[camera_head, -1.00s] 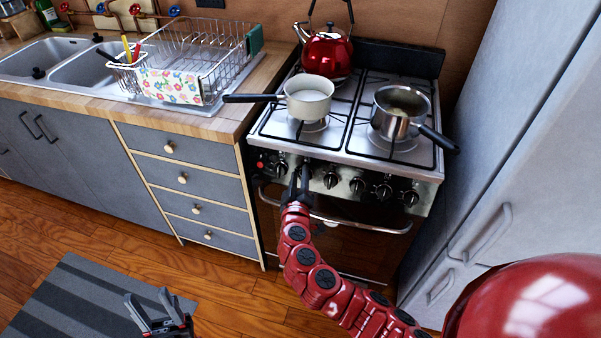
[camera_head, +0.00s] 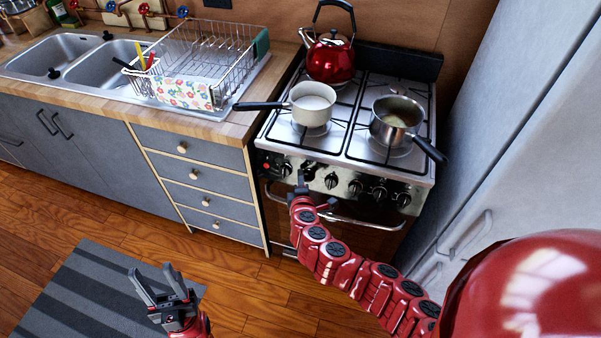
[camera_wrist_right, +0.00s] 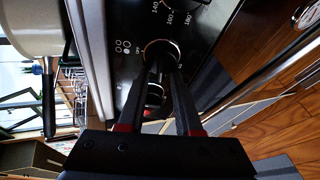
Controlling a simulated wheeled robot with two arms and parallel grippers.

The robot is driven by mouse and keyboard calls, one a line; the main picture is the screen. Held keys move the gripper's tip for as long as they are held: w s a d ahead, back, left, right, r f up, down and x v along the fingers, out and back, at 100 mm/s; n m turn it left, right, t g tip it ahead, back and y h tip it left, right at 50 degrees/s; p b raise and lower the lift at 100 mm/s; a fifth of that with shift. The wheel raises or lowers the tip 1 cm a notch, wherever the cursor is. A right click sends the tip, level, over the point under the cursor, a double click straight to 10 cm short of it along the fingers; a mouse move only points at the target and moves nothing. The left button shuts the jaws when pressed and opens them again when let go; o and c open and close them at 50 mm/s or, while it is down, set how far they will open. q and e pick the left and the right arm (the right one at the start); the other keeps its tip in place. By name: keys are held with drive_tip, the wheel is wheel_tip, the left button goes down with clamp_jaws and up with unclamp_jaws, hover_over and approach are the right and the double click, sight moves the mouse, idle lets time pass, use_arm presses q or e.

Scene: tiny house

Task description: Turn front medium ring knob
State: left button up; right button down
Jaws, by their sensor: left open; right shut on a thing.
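The stove's front panel carries a row of black knobs, including one in the middle (camera_head: 331,180) and one at the right end (camera_head: 402,200). My right gripper (camera_head: 301,180) is at the left part of this row. In the right wrist view its two fingers (camera_wrist_right: 163,72) are closed around a round knob (camera_wrist_right: 160,50) with a light rim. The fingers partly hide this knob, and its angle cannot be told. Symbols and numbers are printed beside it. My left gripper (camera_head: 153,272) is open and empty above the floor, away from the stove.
A cream pot (camera_head: 311,112), a steel pot (camera_head: 396,118) and a red kettle (camera_head: 330,60) stand on the stove. The oven handle (camera_head: 365,224) runs below the knobs. Drawers (camera_head: 205,180) are left of the stove, a grey fridge (camera_head: 500,150) right. A striped mat (camera_head: 75,290) lies on the floor.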

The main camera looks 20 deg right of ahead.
drive_tip(key=shift+s+d+f+n+g+p, duration=0.1)
drive_tip(key=shift+d+f+n+g+p, duration=0.15)
drive_tip(key=shift+n+p, duration=0.45)
drive_tip(key=shift+s+d+n+g+p, duration=0.15)
drive_tip(key=shift+n+g+p, duration=0.2)
drive_tip(key=shift+n+p, duration=0.3)
drive_tip(key=shift+w, duration=0.1)
drive_tip(key=shift+d, duration=0.1)
drive_tip(key=c, duration=0.8)
unclamp_jaws()
drive_tip(key=shift+o, duration=1.4)
drive_tip(key=shift+r, duration=0.1)
drive_tip(key=shift+a, duration=0.2)
